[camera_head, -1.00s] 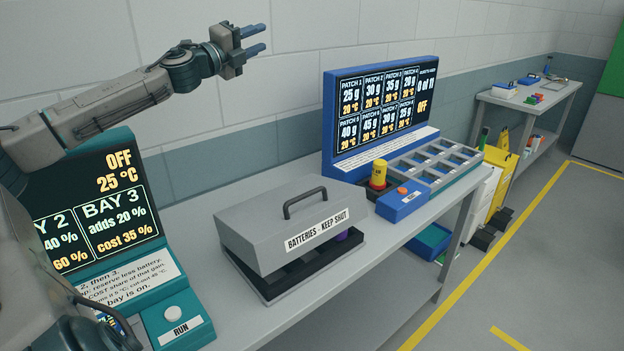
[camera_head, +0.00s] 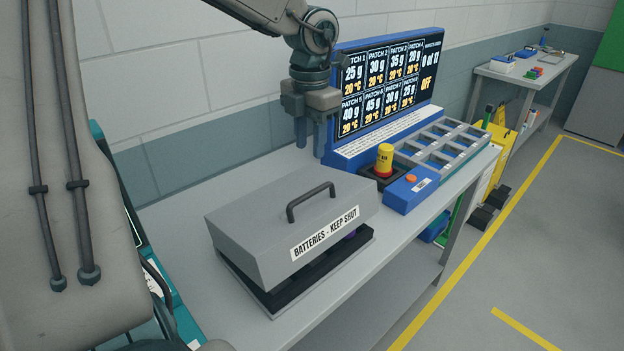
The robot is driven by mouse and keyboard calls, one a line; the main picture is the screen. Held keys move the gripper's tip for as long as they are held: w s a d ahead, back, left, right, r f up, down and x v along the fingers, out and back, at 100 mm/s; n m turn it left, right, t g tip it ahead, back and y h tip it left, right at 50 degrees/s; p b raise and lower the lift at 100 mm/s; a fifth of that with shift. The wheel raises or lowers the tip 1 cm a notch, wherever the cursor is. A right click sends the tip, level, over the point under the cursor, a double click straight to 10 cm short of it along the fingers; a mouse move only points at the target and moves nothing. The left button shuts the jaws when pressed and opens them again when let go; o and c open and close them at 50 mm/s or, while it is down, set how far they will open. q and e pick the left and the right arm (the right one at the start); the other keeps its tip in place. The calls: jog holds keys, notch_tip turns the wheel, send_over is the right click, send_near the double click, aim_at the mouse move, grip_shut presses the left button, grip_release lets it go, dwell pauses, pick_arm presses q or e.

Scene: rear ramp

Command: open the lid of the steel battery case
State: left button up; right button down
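The steel battery case stands on the grey bench, with a grey lid (camera_head: 265,225) marked "BATTERIES - KEEP SHUT" and a dark handle (camera_head: 311,200) on top. The lid sits tilted, with a gap along its front over the dark tray (camera_head: 300,288). A bit of something purple (camera_head: 350,235) shows in the gap. My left gripper (camera_head: 310,143) points down behind the case, above the handle in the picture and clear of it. Its two fingers are apart with nothing between them. My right gripper is not in view.
A blue display panel (camera_head: 385,85) stands close behind and right of my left gripper. A yellow-topped button (camera_head: 385,157), a blue box (camera_head: 411,192) with an orange button and a compartment tray (camera_head: 447,143) lie to the right.

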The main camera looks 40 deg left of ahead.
aim_at(311, 192)
pick_arm(q)
notch_tip(311, 192, down, 8)
jog(key=shift+f+p, duration=0.25)
jog(key=shift+p, duration=0.8)
jog(key=shift+f, duration=0.65)
jog(key=shift+s+d+f, duration=0.1)
jog(key=shift+f, duration=0.1)
jog(key=c, duration=0.6)
grip_shut()
